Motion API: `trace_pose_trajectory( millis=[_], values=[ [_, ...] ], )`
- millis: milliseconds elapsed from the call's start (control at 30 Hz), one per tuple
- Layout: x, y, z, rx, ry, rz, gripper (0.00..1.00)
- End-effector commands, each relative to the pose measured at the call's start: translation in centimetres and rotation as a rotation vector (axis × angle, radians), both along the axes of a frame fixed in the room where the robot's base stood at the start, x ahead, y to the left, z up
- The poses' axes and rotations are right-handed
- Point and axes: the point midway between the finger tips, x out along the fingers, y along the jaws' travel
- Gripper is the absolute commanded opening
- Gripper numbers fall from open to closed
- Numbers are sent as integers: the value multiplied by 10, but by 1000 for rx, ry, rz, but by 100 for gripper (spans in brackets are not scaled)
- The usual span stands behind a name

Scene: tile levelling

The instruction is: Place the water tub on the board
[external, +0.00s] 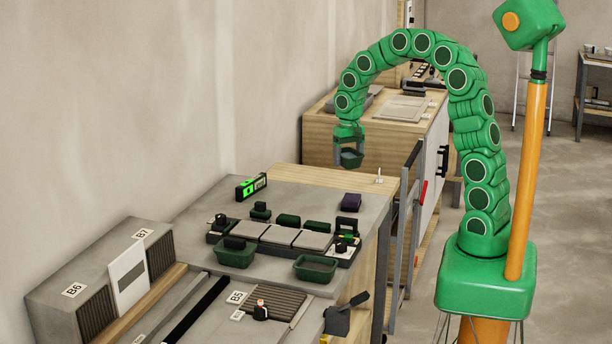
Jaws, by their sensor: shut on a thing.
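My gripper (349,146) hangs down from the green arm over the back part of the near bench. It is shut on a small dark green tub (352,159), which looks upright and is held in the air. I cannot see inside the tub, so I cannot tell if it holds water. A bare pale wooden board surface (318,177) lies below and to the left of the tub, at the back end of the bench. I cannot tell for certain that this is the task's board.
Two more green tubs (236,255) (316,270) stand on the grey bench top, by grey tiles (279,235) and several dark blocks. A green-lit level (251,187) stands near the wall. A farther wooden bench (330,128) is behind. A metal rail (404,235) stands at right.

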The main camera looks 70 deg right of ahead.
Motion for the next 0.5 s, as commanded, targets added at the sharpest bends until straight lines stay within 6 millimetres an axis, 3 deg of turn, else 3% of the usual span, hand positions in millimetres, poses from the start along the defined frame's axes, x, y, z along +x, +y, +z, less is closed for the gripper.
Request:
trace_pose_trajectory(
  millis=[500],
  values=[
    [42, -18, -48, -1, -1, 0, 42]
  ],
)
